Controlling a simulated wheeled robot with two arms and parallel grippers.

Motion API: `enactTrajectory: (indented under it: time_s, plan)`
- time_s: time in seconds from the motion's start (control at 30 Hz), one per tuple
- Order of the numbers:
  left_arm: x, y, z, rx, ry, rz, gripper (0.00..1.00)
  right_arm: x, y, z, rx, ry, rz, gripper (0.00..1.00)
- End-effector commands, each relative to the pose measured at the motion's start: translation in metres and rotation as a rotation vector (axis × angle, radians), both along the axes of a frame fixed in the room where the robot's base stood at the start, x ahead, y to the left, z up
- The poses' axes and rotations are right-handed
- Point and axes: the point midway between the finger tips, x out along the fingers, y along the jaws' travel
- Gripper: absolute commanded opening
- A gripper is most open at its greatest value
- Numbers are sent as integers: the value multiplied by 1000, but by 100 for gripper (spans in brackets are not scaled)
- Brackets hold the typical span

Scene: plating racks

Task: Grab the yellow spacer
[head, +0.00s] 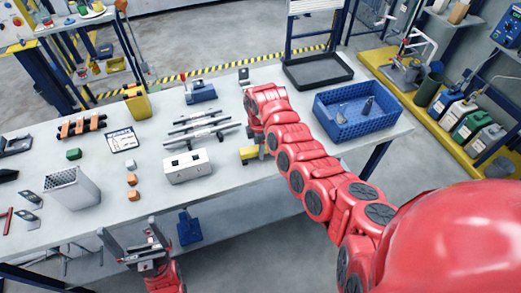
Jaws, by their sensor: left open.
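A small yellow block (249,154), which looks like the spacer, lies on the table right of a white box and partly behind my right arm. My right arm reaches over the table, and its right gripper (262,143) is close beside the yellow block. The arm's own red links mostly hide its fingers, so I cannot tell whether they touch the block. My left gripper (136,244) is open and empty at the front edge of the table, far to the left of the yellow block.
The white box (187,167) and dark bars on a rack (201,128) lie left of the block. A blue crate (345,124) stands at the table's right end. A yellow bin (137,105), orange blocks (132,194) and a grey holder (73,190) are further left.

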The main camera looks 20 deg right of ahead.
Motion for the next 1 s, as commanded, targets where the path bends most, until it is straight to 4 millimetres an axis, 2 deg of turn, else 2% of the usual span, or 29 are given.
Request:
enactTrajectory:
  time_s: [0.03,0.2,0.3,0.77,1.0]
  plan:
    - [0,0,0,0,0,0,100,0,0,0,0,0,0,44]
    - [0,0,0,0,0,0,100,0,0,0,0,0,0,14]
    - [0,0,0,0,0,0,100,0,0,0,0,0,0,0]
    - [0,0,-1,0,0,0,100,0,0,1,0,-1,0,0]
    - [0,0,-10,0,0,0,100,2,0,18,1,-7,0,0]
